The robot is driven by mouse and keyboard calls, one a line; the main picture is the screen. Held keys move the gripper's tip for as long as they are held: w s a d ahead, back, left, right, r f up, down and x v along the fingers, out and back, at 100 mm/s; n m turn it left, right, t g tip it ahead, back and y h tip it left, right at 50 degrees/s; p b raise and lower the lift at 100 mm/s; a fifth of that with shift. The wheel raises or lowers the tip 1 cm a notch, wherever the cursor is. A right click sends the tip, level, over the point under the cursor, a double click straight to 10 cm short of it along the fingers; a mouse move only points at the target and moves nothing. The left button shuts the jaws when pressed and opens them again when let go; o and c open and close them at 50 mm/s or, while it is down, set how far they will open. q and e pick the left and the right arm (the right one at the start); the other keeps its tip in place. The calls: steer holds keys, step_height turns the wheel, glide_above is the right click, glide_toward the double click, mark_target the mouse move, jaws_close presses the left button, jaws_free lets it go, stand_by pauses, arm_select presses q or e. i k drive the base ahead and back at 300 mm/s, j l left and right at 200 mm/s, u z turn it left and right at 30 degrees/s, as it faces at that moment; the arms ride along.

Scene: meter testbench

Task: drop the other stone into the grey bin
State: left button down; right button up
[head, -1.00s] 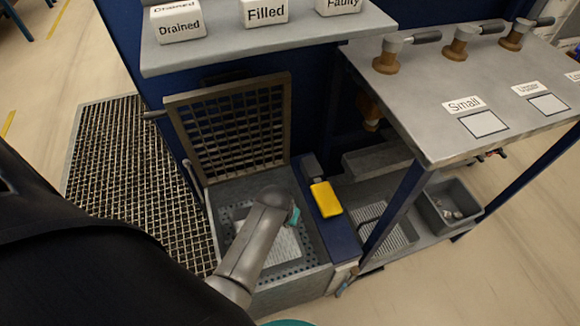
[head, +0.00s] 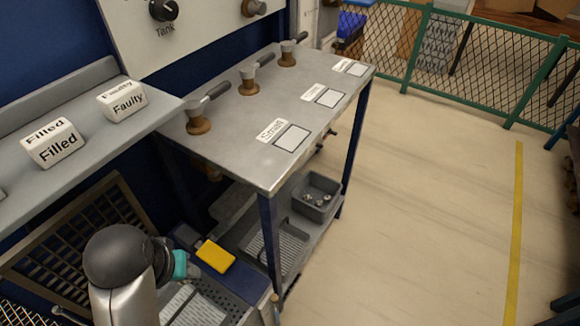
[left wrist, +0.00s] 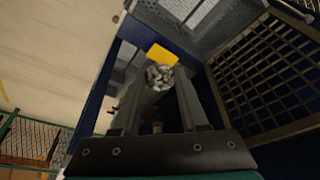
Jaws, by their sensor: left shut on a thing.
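My left gripper (left wrist: 158,82) is shut on a mottled grey stone (left wrist: 160,76), which shows between the fingertips in the left wrist view. In the head view only the gripper's teal part (head: 180,265) shows clearly, above the open grey basin; the stone is hidden there. The grey bin (head: 306,208) stands on the lower shelf under the metal table, right of the gripper and apart from it. Several small light pieces (head: 316,198) lie in the bin. My right gripper is in neither view.
The metal table (head: 240,140) with tap handles overhangs the shelf, and its blue leg (head: 269,240) stands between gripper and bin. A yellow block (head: 215,256) lies beside the basin. A raised grate (head: 80,235) is at left. Floor at right is clear.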

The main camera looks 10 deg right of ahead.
mark_target(307, 214)
steer(key=l+u, duration=0.3)
steer(key=l, duration=1.35)
steer(key=i+l, duration=0.2)
steer(key=l, duration=0.15)
steer(key=i+l+u, duration=0.15)
steer(key=i+l, duration=0.3)
steer(key=l, duration=0.25)
steer(key=i+l+u, duration=0.1)
steer(key=l, duration=0.25)
steer(key=i, duration=0.1)
